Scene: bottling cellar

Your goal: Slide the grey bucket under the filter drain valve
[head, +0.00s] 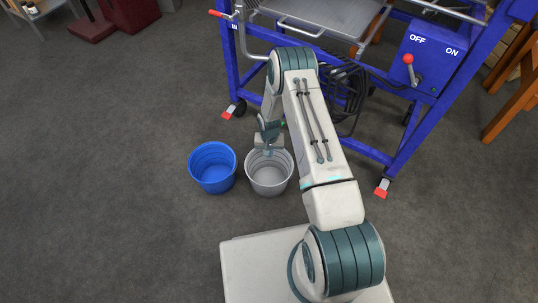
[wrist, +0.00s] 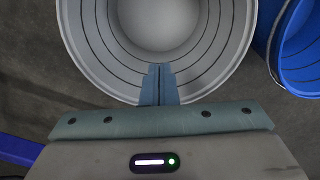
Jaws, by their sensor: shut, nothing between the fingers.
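The grey bucket (head: 269,187) stands upright on the floor in front of the blue filter frame (head: 228,62). It fills the top of the wrist view (wrist: 100,80). My gripper (head: 267,150) is at the bucket's far rim in the head view, its fingers shut and empty. In the wrist view the shut fingers (wrist: 158,72) overlap the rim and the bucket's inside; I cannot tell whether they touch it. A red-handled valve (head: 222,14) sits on a pipe by the IN label at the frame's upper left. I cannot tell whether it is the drain valve.
A blue bucket (head: 213,168) stands close left of the grey one. The frame has wheels with red pedals (head: 228,112) and a switch box (head: 424,62). Dark hose coils (head: 347,95) hang beneath it. Wooden legs (head: 515,98) stand at right. The left floor is clear.

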